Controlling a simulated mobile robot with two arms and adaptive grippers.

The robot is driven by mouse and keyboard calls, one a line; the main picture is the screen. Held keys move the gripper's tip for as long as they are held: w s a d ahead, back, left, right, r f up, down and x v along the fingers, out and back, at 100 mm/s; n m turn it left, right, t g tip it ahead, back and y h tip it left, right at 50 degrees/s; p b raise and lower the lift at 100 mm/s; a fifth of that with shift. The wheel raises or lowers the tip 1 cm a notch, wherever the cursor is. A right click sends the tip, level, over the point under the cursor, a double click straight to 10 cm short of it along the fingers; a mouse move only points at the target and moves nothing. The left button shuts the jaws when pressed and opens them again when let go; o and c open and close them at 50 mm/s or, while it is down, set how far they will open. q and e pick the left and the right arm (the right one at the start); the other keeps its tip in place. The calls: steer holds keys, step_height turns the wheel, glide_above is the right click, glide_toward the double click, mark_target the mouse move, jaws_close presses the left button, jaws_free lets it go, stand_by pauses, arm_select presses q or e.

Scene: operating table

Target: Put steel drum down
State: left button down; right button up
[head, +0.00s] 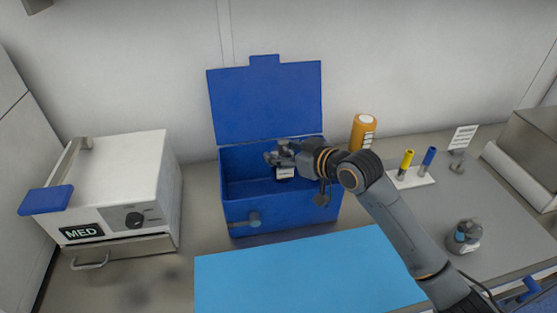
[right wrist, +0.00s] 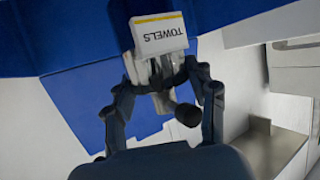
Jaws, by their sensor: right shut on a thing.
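The steel drum (head: 285,173) is a small grey thing with a white label, over the open blue box (head: 285,212). In the right wrist view the drum (right wrist: 158,37) shows its label, which reads TOWELS. My right gripper (head: 281,155) is shut on the drum and holds it within the mouth of the box. In the right wrist view my right gripper's fingers (right wrist: 165,78) close around the drum. Whether the drum touches the box floor is hidden. My left gripper is not in view.
The box lid (head: 265,105) stands open at the back. A white MED unit (head: 120,185) is at the left. An orange bottle (head: 362,133) and yellow (head: 407,158) and blue (head: 429,156) tubes stand at the right. A blue mat (head: 300,275) lies in front.

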mark_target(279, 168)
steer(key=shift+w+a+f, duration=0.35)
steer(key=shift+a+f, duration=0.05)
steer(key=shift+f, duration=0.15)
steer(key=f, duration=0.1)
steer(key=f+p, duration=0.1)
steer(key=f, duration=0.1)
steer(key=shift+w+a+p, duration=0.15)
steer(key=shift+a+p, duration=0.1)
steer(key=shift+p, duration=0.05)
steer(key=shift+f, duration=0.3)
steer(key=shift+d, duration=0.1)
steer(key=shift+f+b, duration=0.35)
steer(key=shift+f, duration=0.35)
